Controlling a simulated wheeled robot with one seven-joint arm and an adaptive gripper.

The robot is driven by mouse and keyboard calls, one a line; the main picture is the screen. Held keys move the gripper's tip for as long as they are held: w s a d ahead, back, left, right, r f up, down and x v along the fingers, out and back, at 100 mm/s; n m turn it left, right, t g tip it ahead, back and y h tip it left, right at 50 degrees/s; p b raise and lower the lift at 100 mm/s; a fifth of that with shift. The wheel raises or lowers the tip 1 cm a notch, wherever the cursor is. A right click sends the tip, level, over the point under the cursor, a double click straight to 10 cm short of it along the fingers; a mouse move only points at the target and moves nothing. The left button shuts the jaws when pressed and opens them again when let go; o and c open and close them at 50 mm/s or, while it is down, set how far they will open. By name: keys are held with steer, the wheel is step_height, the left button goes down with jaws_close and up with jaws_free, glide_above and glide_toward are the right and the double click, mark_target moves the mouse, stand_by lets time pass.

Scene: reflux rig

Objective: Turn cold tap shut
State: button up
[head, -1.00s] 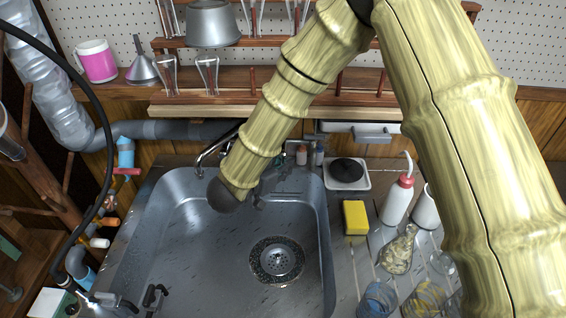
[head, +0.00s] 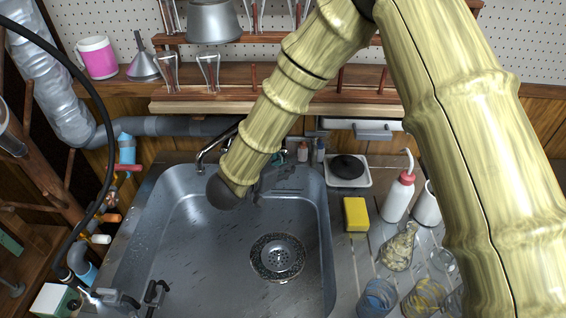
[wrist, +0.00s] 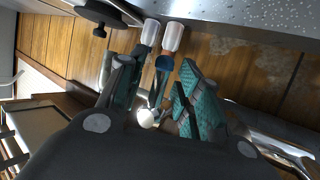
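My gripper (wrist: 156,88) is at the back rim of the sink (head: 318,230); its teal-padded fingers stand apart in the wrist view. In the head view my gripper (head: 278,172) is small and partly hidden by my arm. Between the fingers in the wrist view is a slim metallic stem with a bright round knob (wrist: 147,118). It may be a tap handle; I cannot tell whether it is the cold tap or whether the fingers touch it. The chrome spout (head: 208,150) shows left of my arm, and a chrome piece (wrist: 275,140) lies right of the fingers.
A black-topped plate (head: 347,170), yellow sponge (head: 355,215), wash bottle (head: 398,198) and flasks (head: 400,247) stand right of the sink. Pipes with a red valve handle (head: 128,168) run at the left. The basin is empty.

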steer(key=v, duration=1.1)
steer(key=shift+s, duration=0.25)
steer(key=shift+a, duration=0.15)
